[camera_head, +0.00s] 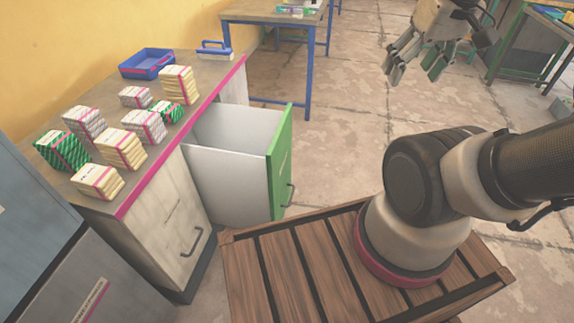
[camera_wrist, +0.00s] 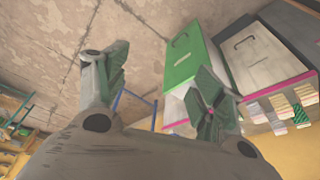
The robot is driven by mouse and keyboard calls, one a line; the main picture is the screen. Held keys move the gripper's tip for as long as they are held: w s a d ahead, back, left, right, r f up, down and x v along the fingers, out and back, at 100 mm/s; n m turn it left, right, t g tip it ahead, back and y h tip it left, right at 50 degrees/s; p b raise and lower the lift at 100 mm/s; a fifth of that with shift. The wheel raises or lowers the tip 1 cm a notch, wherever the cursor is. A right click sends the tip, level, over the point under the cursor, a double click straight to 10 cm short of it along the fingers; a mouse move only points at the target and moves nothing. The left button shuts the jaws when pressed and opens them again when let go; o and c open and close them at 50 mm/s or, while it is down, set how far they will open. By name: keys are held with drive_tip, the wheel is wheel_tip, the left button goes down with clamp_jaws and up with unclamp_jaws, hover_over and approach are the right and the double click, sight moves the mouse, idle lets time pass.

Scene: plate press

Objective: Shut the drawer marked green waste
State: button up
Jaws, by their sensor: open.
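The drawer with the green front (camera_head: 281,160) is pulled well out of the cabinet in the head view. Its white inside (camera_head: 238,127) looks empty where it shows. A dark bar handle (camera_head: 290,195) is on the front, and the marking is too small to read. My gripper (camera_head: 412,72) is open and empty, up in the air to the right of the drawer and apart from it. In the wrist view the green front (camera_wrist: 183,55) shows beyond the open fingers, and my gripper (camera_wrist: 165,75) touches nothing.
The pink-edged cabinet (camera_head: 165,225) has a shut drawer beside the open one. Bundled stacks (camera_head: 120,149) and a blue tray (camera_head: 147,63) stand on its top. A blue-legged table (camera_head: 275,18) is behind. The floor (camera_head: 345,120) right of the green front is clear.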

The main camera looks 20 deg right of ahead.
drive_tip(key=f+g, duration=0.1)
drive_tip(key=d+f, duration=0.1)
drive_tip(key=f, duration=0.1)
drive_tip(key=w+f+m+g, duration=0.1)
drive_tip(key=shift+d+f+g, duration=0.25)
drive_tip(key=shift+f+g, duration=0.05)
drive_tip(key=shift+f, duration=0.05)
drive_tip(key=c, duration=0.7)
drive_tip(key=f, duration=0.1)
drive_tip(key=w+f+m+g+y, duration=0.1)
drive_tip(key=f, duration=0.1)
drive_tip(key=f+m+y, duration=0.1)
drive_tip(key=f, duration=0.1)
drive_tip(key=shift+w+a+f+g, duration=0.15)
drive_tip(key=shift+w+a+g, duration=0.15)
drive_tip(key=shift+g, duration=0.1)
clamp_jaws()
drive_tip(key=m+t+y, duration=0.6)
drive_tip(key=m, duration=1.4)
approach(281, 155)
wheel_tip(281, 155, down, 3)
drive_tip(key=d, duration=0.1)
drive_tip(key=shift+w+a+f, duration=0.1)
drive_tip(key=shift+w+a, duration=0.45)
drive_tip(key=shift+a, duration=0.35)
drive_tip(key=shift+w+a, duration=0.55)
drive_tip(key=shift+a, duration=0.35)
